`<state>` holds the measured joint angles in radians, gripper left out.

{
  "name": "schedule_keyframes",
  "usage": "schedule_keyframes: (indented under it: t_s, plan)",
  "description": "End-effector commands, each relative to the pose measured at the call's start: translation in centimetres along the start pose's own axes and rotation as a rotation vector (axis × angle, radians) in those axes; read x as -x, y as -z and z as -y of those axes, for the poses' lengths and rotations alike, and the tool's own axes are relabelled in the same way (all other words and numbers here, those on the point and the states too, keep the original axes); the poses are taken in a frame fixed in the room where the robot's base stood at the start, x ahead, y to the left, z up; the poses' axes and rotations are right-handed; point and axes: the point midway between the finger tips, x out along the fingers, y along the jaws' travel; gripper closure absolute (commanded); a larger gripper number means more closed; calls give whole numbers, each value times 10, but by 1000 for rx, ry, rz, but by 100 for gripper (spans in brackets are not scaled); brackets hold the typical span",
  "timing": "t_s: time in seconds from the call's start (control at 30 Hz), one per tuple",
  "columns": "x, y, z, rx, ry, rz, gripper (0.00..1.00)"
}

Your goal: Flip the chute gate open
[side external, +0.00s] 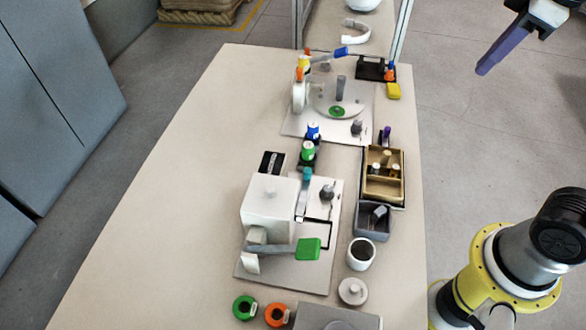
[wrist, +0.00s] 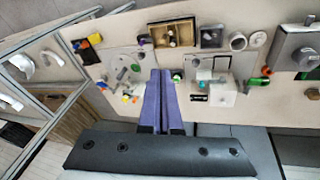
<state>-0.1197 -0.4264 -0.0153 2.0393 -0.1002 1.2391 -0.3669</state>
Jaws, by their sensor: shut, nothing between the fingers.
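A thin bar with a blue end (side external: 341,52) lies at the back of the table, at the mouth of a pale chute (side external: 330,28) between metal posts. It looks like the chute gate, but its hinge is too small to make out. The blue end also shows in the wrist view (wrist: 102,85). Left of it stand yellow and orange parts (side external: 302,66). My gripper (side external: 482,70) has purple fingers that are shut and empty. It hangs in the air to the right of the table, apart from the bar. The fingers also show in the wrist view (wrist: 161,74).
A white helmet shell (side external: 362,4) and a white curved piece (side external: 355,31) lie in the chute. A grey plate with a round disc (side external: 352,100) stands before the gate. A white box (side external: 268,208) stands nearer.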

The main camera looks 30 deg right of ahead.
Motion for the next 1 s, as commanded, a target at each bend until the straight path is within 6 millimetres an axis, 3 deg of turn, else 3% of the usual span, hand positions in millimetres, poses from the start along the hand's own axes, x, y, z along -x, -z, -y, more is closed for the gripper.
schedule_keyframes:
  t_s: [0.03,0.27,0.47,0.67,0.8,1.0]
  plan:
    - [0,16,-2,51,9,23,100]
    - [-7,80,0,266,41,122,100]
    - [-28,134,18,440,68,205,100]
    - [-60,183,53,602,90,285,100]
    - [-89,212,86,707,102,341,100]
    - [-136,237,143,829,112,408,100]
